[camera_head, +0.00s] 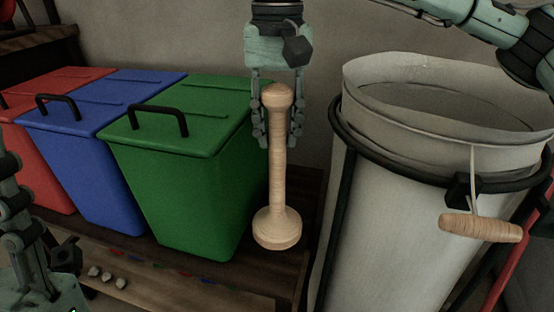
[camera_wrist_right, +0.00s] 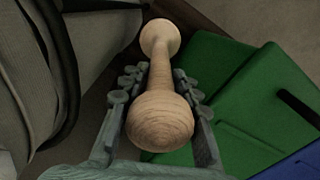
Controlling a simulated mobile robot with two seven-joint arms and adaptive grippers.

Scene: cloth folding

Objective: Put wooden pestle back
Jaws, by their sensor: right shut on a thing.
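The wooden pestle (camera_head: 279,180) hangs upright in the head view, knob end up and wide foot down. My right gripper (camera_head: 278,125) is shut on its upper part, between the green bin and the large white container. In the right wrist view the pestle (camera_wrist_right: 160,105) runs away from the camera between the fingers of my right gripper (camera_wrist_right: 160,85), its round knob nearest. My left gripper (camera_head: 50,285) shows only in part at the lower left corner of the head view; its fingertips are not clear.
Red (camera_head: 45,165), blue (camera_head: 105,160) and green (camera_head: 195,165) lidded bins stand in a row on a wooden shelf (camera_head: 170,285). At right stands the white container (camera_head: 385,220) with a black ring and a wooden handle (camera_head: 480,228) hanging on a cord. Small grey stones (camera_head: 107,274) lie at front left.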

